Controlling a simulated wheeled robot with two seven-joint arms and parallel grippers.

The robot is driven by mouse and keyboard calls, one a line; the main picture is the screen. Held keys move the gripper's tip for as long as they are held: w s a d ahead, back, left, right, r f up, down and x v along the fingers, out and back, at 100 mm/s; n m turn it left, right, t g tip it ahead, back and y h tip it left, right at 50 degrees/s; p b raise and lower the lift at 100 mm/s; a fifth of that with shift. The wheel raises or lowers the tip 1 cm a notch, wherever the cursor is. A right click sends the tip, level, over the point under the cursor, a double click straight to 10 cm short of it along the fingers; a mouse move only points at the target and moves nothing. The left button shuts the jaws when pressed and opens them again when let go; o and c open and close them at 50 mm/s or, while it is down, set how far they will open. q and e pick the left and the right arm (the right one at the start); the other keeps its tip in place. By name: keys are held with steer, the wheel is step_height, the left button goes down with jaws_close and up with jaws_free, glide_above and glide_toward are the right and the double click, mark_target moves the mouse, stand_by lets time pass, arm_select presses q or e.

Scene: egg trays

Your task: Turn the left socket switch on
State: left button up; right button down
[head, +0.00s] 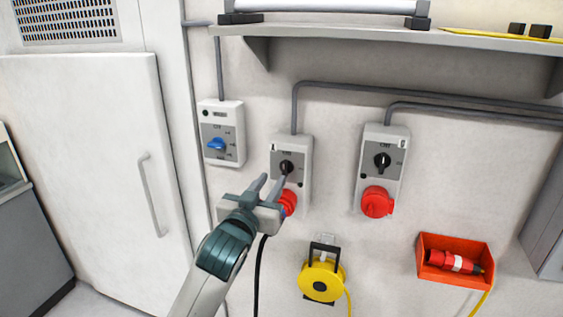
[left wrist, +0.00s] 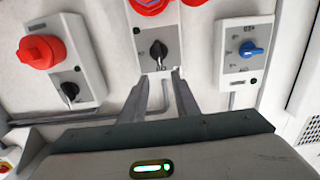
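The left socket box (head: 305,150) is grey with a black rotary switch (head: 286,167) above a red socket (head: 290,201). My left gripper (head: 274,179) is in front of this box, its two fingers apart and empty. In the left wrist view, which shows the wall upside down, the fingertips (left wrist: 163,77) point at the black switch (left wrist: 158,50). The switch lies just beyond and between the tips; I cannot tell whether they touch it. The gripper partly hides the socket and anything plugged into it. My right gripper is not in view.
A second socket box (head: 371,145) with a black switch stands to the right. A box with a blue knob (head: 217,145) is to the left. A shelf (head: 350,34) juts out above. A yellow cable reel (head: 321,279) and an orange bin (head: 456,241) are below.

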mark_target(284, 163)
arm_select(q)
steer(key=p+x, duration=0.3)
steer(key=x, duration=0.6)
steer(key=shift+f, duration=0.1)
jaws_close()
